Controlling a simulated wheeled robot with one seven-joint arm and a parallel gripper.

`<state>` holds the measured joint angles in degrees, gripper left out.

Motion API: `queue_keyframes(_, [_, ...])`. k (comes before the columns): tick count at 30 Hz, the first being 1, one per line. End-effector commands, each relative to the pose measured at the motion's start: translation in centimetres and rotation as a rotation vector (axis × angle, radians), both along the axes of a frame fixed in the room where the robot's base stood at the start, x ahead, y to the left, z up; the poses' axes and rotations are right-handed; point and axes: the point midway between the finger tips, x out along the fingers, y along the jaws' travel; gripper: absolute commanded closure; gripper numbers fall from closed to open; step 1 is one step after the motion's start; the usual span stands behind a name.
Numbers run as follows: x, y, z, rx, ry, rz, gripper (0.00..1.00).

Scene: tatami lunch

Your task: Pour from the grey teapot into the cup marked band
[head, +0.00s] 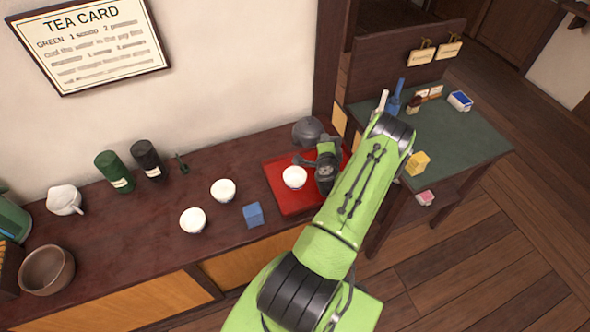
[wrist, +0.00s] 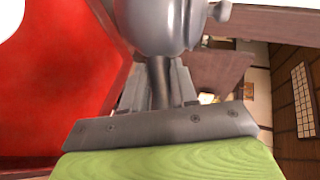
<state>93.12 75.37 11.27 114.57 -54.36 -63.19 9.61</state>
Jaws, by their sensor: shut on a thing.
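The grey teapot (head: 307,130) is at the back of the red tray (head: 282,201), partly hidden by my gripper (head: 325,150). In the wrist view, my gripper (wrist: 160,88) is shut on the teapot's side handle, with the grey teapot body (wrist: 165,22) just beyond the jaws. I cannot tell whether the pot touches the tray. A white cup (head: 294,177) with a faint bluish line is on the tray, in front of the pot. Two more white cups (head: 223,190) (head: 193,220) stand on the counter to the left. Their markings are too small to make out.
A blue block (head: 253,215) sits between the cups and the tray. Dark canisters (head: 147,160) (head: 114,171), a white pot (head: 64,200) and a brown bowl (head: 47,270) stand farther left. A green-topped side table (head: 455,135) with small items is at right.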

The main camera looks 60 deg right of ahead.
Motion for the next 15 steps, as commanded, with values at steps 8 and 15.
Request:
queue_keyframes(8, [-6.6, -2.4, 1.1, -0.002, -0.004, -0.218, 1.00])
queue_keyframes(15, [-8.0, -2.7, -1.8, 0.000, -0.005, -0.266, 1.00])
